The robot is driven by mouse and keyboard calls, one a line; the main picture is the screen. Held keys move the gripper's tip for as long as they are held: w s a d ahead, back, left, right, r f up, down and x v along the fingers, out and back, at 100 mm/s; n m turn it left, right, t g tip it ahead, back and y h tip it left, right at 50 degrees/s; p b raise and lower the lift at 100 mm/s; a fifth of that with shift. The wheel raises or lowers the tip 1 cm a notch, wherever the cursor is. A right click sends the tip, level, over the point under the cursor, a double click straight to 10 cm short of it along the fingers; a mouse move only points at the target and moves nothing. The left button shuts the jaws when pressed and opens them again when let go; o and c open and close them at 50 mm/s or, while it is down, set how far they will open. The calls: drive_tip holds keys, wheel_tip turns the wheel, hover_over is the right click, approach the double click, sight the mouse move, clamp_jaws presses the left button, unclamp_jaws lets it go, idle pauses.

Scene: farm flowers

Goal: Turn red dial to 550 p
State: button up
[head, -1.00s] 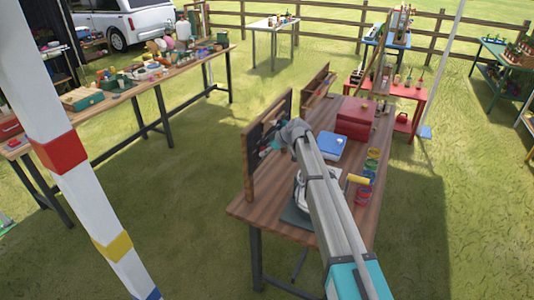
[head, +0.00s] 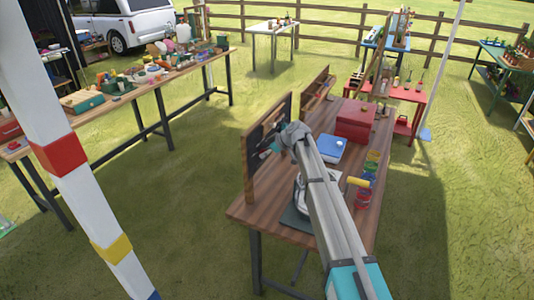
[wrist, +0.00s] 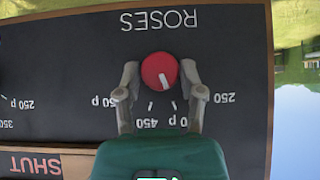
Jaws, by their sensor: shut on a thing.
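The red dial (wrist: 160,70) is on a black board (wrist: 70,70) with a wooden frame, beside the word ROSES, which appears upside down in the wrist view. Its white pointer mark points down and slightly right in the picture, nearer the right of two ticks below it. A 450 label (wrist: 146,123) shows below and a 250 label (wrist: 225,98) to the right; my fingers partly hide other labels. My gripper (wrist: 160,72) is shut on the dial, one finger on each side. In the head view the board (head: 249,160) stands on the table's left edge, and my arm mostly hides the dial.
A wooden panel (wrist: 35,164) marked SHUT is beside the board. On the wooden table (head: 270,204) are a red box (head: 354,123), a blue-and-white item (head: 332,147) and coloured rolls. Another laden table (head: 140,83) stands left, with open grass between.

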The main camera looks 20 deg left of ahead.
drive_tip(key=shift+a+g, duration=0.1)
drive_tip(key=shift+g, duration=0.2)
drive_tip(key=g, duration=0.1)
drive_tip(key=m+g+b, duration=0.1)
drive_tip(key=shift+w+f+m+g, duration=0.2)
drive_tip(key=shift+w+m+g, duration=0.05)
drive_tip(key=shift+m+g, duration=0.05)
drive_tip(key=g+b, duration=0.1)
drive_tip(key=m+g+y+b, duration=0.1)
drive_tip(key=shift+w+f+m+g+b, duration=0.1)
drive_tip(key=shift+f+m+g+b, duration=0.1)
drive_tip(key=shift+m+g+b, duration=0.15)
drive_tip(key=m+g+b, duration=0.1)
drive_tip(key=g+b, duration=0.1)
drive_tip(key=m+g+y+b, duration=0.1)
drive_tip(key=b, duration=0.2)
drive_tip(key=shift+f+m+g+y, duration=0.2)
drive_tip(key=shift+m+g+y, duration=0.05)
drive_tip(key=shift+g+y, duration=0.1)
drive_tip(key=shift+m+g+y+b, duration=0.25)
drive_tip(key=shift+m+g+b, duration=0.35)
drive_tip(key=shift+b, duration=0.55)
drive_tip(key=shift+r+m+y+b, duration=0.15)
drive_tip(key=shift+m+y+b, duration=0.15)
drive_tip(key=shift+b, duration=0.1)
drive_tip(key=shift+g, duration=0.3)
drive_tip(key=o, duration=1)
drive_tip(key=shift+a, duration=0.1)
drive_tip(key=shift+o, duration=0.7)
